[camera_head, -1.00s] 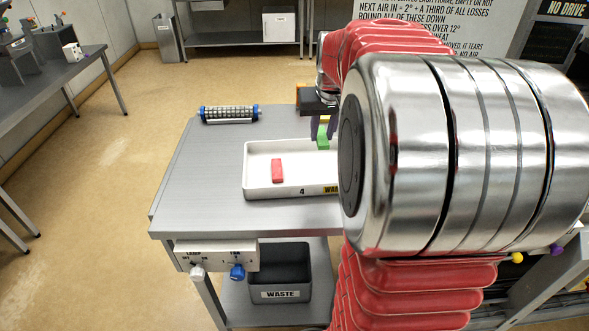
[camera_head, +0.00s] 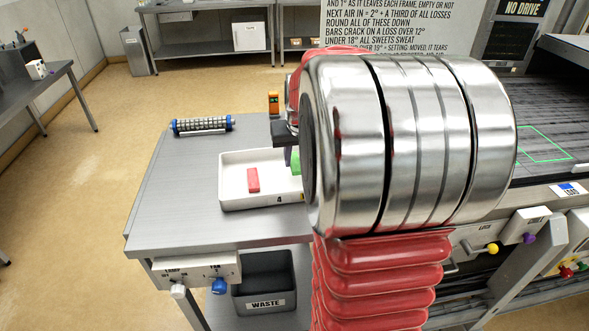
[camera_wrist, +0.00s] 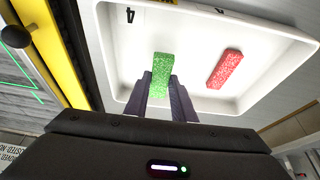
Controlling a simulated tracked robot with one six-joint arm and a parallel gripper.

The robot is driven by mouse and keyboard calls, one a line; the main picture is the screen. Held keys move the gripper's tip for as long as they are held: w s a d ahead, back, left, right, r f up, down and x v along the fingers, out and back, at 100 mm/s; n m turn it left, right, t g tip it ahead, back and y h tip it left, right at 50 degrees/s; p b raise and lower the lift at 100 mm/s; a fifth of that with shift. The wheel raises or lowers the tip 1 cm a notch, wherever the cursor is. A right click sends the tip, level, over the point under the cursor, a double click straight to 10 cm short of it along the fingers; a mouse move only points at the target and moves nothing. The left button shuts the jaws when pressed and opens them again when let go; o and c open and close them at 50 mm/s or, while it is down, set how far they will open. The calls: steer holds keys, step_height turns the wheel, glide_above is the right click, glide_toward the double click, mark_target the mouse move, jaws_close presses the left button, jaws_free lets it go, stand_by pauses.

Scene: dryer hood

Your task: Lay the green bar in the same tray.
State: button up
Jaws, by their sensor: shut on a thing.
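The green bar (camera_wrist: 161,78) is between the two fingers of my gripper (camera_wrist: 166,95) in the wrist view. My gripper is shut on it, over the white tray (camera_wrist: 135,50). In the head view the green bar (camera_head: 295,162) shows only as a sliver; my arm hides the rest and the tray's right side. I cannot tell whether the bar touches the tray floor. A red bar (camera_head: 253,180) lies in the white tray (camera_head: 229,202), left of the green bar. The red bar (camera_wrist: 225,69) shows apart from it in the wrist view.
The tray stands on a grey metal table (camera_head: 175,190). A roller with blue ends (camera_head: 202,124) lies at the table's back left. A waste bin (camera_head: 264,280) sits below. A dark conveyor bed (camera_head: 545,110) lies right. The table's left part is clear.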

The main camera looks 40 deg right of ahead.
mark_target(296, 165)
steer(key=shift+f, duration=1.85)
steer(key=shift+f, duration=0.1)
steer(key=o, duration=1)
steer(key=v, duration=1.2)
